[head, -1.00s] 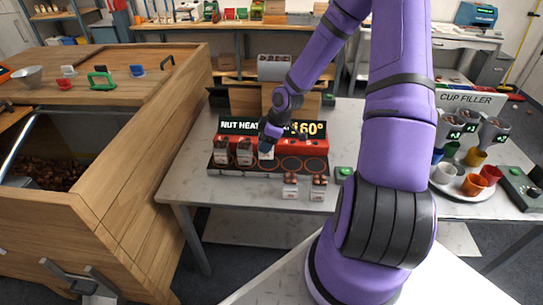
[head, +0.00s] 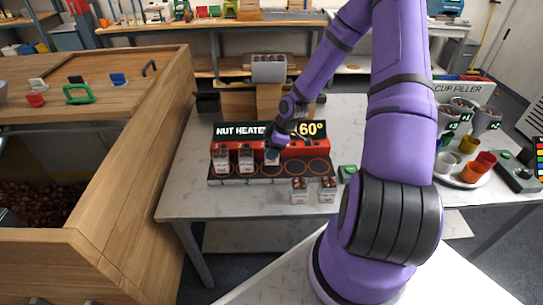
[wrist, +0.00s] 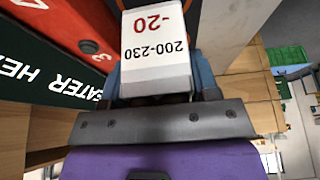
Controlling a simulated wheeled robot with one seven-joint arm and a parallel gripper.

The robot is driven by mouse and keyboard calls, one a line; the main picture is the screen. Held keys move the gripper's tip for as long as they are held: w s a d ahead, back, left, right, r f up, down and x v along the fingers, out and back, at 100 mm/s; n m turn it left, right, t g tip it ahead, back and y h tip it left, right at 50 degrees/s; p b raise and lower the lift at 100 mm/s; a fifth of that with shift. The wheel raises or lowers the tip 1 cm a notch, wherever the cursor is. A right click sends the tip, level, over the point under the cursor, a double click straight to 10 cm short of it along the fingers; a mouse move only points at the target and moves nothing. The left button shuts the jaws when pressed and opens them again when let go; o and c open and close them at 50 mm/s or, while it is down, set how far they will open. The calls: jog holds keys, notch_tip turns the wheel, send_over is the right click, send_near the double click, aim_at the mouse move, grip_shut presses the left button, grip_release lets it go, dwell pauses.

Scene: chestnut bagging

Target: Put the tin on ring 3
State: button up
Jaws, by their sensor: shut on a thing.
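The held tin (wrist: 155,50) is white with a label reading "-20" and "200-230" in the wrist view. My gripper (wrist: 157,80) is shut on it, with blue fingers at both sides. In the head view my gripper (head: 274,147) is over the third ring from the left on the nut heater (head: 262,180), in front of its red panel. Ring 3 (head: 272,171) is partly hidden, and I cannot tell whether the tin touches it. Tins stand on the first ring (head: 221,160) and second ring (head: 246,160). The two rings to the right are bare.
Two filled tins (head: 299,190) (head: 327,190) stand on the table in front of the heater. A green button box (head: 347,173) is to their right. The cup filler (head: 462,115) with cups is further right. A wooden chestnut bin (head: 130,130) is at left.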

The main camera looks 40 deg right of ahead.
jog(key=shift+f, duration=1.65)
jog(key=shift+f, duration=0.1)
jog(key=o, duration=1)
jog(key=v, duration=1.2)
jog(key=s+a+r+m+h, duration=0.2)
jog(key=s+a+r, duration=0.1)
jog(key=r, duration=0.5)
jog(key=s+a+r+m+h, duration=0.2)
jog(key=a+r, duration=0.1)
jog(key=r, duration=0.4)
jog(key=s+a+r+m+h, duration=0.2)
jog(key=s+a+r, duration=0.1)
jog(key=r, duration=0.5)
jog(key=s+a+r+m+t, duration=0.1)
jog(key=s+a+r, duration=0.1)
jog(key=s+r, duration=0.2)
jog(key=s+a+r+m+y, duration=0.1)
jog(key=s+a+r+m, duration=0.1)
jog(key=s, duration=0.4)
jog(key=s+a+r+m+t+y, duration=0.1)
jog(key=s+a+r+m, duration=0.1)
jog(key=s+a+r, duration=0.2)
jog(key=shift+s+r+t, duration=0.3)
jog(key=shift+s+r, duration=0.65)
jog(key=shift+r, duration=0.25)
